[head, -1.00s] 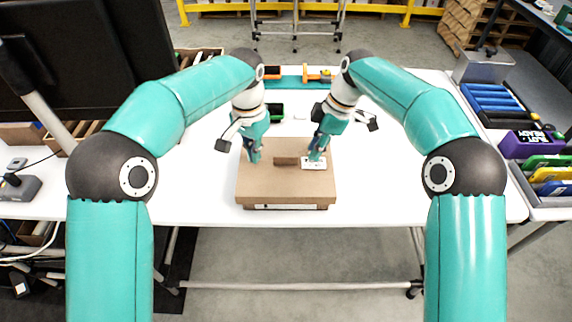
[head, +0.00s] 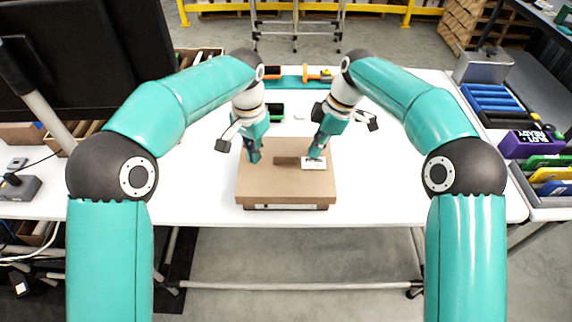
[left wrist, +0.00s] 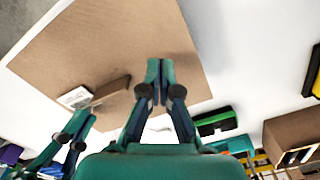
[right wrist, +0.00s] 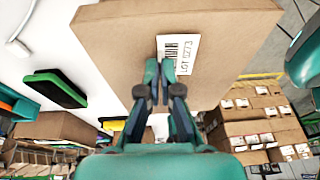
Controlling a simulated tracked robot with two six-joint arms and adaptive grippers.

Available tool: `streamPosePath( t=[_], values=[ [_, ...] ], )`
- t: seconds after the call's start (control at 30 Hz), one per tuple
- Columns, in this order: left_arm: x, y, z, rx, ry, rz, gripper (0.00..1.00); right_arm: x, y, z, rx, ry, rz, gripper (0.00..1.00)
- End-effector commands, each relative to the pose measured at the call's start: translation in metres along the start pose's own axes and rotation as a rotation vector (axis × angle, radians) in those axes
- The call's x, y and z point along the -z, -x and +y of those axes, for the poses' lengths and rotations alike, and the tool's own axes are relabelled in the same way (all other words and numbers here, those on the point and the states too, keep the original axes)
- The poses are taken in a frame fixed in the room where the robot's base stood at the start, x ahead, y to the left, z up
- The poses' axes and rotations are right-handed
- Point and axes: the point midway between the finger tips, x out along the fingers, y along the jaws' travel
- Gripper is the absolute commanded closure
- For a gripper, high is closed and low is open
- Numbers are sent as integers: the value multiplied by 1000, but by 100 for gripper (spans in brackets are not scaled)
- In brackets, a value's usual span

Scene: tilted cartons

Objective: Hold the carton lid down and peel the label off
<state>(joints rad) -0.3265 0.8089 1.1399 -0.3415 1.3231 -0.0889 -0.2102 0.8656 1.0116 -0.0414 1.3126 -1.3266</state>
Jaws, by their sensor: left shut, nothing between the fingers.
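The brown carton (head: 262,185) lies on the white table with its lid down. The white label (head: 314,164) is on the right of the lid and shows print and a barcode in the right wrist view (right wrist: 188,48). It looks flat. My left gripper (head: 255,159) is shut and empty, its tips at the lid's left part, also in the left wrist view (left wrist: 160,62).
A black and green block (right wrist: 56,88) lies on the table behind the carton. Blue trays (head: 490,98) stand at the right. The table is clear on both sides of the carton.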

Motion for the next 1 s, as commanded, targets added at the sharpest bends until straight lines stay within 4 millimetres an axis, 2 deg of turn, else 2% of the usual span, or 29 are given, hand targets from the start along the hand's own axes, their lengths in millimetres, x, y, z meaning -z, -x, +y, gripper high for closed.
streamPosePath(
  t=[0.8,1.0],
  values=[
    [0,-21,0,0,0,-3,100,0,0,0,0,0,0,100],
    [0,-21,0,0,0,-2,100,0,1,0,0,0,0,100]
  ],
)
